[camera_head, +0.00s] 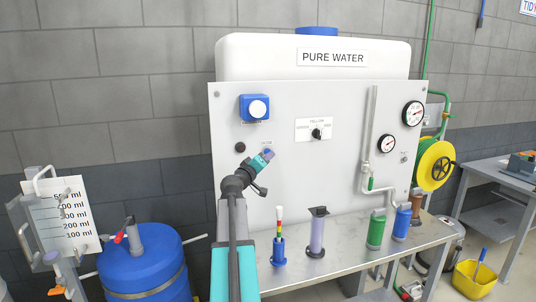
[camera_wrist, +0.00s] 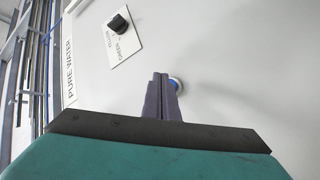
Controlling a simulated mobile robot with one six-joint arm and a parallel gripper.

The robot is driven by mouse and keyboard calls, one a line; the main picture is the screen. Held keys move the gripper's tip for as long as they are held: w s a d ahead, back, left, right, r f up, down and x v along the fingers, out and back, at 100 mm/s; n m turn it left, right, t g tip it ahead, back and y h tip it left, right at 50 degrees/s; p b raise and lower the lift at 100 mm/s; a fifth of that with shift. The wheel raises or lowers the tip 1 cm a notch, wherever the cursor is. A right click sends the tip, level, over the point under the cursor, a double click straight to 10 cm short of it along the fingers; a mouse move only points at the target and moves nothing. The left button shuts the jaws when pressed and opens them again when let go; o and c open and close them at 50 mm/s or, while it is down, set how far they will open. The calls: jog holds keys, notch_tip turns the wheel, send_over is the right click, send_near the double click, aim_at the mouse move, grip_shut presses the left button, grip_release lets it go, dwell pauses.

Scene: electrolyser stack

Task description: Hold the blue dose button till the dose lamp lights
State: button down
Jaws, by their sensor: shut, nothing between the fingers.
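My gripper (camera_head: 268,153) reaches up to the grey panel, its fingers shut together with nothing between them. In the head view the gripper hides most of the button. A dark round fitting (camera_head: 240,147), perhaps the dose lamp, sits left of the gripper and looks unlit.
The panel (camera_head: 300,185) also bears a blue box with a white round face (camera_head: 256,108), a black selector knob (camera_head: 317,133) and two gauges (camera_head: 413,113). Below, a bench (camera_head: 345,262) carries several coloured cylinders. A blue drum (camera_head: 140,265) stands at left.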

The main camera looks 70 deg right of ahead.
jog(key=shift+w+d+b, duration=0.6)
jog(key=shift+d+b, duration=0.15)
jog(key=shift+b, duration=0.3)
dwell(3.5)
jog(key=shift+a, duration=0.1)
dwell(2.2)
jog(key=shift+s+a+b, duration=0.35)
jog(key=shift+s+a, duration=0.25)
jog(key=shift+s+a, duration=0.1)
